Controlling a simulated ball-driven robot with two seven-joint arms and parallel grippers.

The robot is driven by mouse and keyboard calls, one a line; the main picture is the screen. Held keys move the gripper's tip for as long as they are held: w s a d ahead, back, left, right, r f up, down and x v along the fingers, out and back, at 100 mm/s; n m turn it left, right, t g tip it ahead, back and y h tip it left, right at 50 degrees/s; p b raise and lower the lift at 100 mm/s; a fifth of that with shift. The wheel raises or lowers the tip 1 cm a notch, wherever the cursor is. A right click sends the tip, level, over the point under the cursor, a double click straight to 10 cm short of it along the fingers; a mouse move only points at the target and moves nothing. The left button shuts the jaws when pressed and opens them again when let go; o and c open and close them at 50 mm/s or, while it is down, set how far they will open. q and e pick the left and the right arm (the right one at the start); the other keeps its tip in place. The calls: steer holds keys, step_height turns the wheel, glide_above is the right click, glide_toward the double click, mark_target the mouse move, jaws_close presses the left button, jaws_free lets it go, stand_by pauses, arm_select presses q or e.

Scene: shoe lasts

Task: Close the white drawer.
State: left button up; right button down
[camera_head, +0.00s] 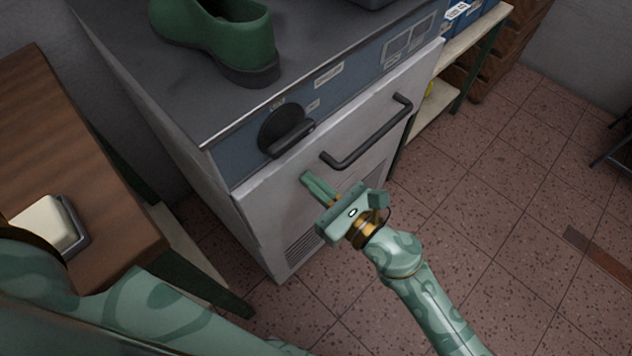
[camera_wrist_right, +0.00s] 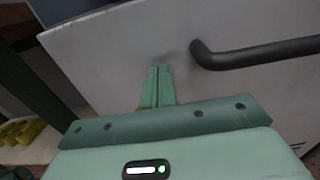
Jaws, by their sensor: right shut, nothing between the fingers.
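The white drawer front (camera_head: 290,200) is on the face of a grey cabinet, below a blue panel. It carries a black bar handle (camera_head: 372,137). My right gripper (camera_head: 308,178) is shut and empty, with its fingertips at the drawer front, left of and below the handle. In the right wrist view the shut fingers (camera_wrist_right: 158,75) point at the white front (camera_wrist_right: 120,50), with the handle (camera_wrist_right: 255,53) to their right. The fingertips look at or very near the surface; contact cannot be told. My left arm crosses the lower left of the head view, its gripper out of view.
A black knob (camera_head: 285,130) sticks out of the blue panel above the drawer. A green boot (camera_head: 225,45) stands on the cabinet top. A wooden table (camera_head: 110,190) is at the left, a shelf (camera_head: 470,45) at the right. The tiled floor (camera_head: 510,200) at right is mostly clear.

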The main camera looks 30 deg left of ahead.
steer(key=shift+w+a+r, duration=0.1)
steer(key=shift+r, duration=0.2)
steer(key=v, duration=1.6)
steer(key=shift+d+f, duration=0.25)
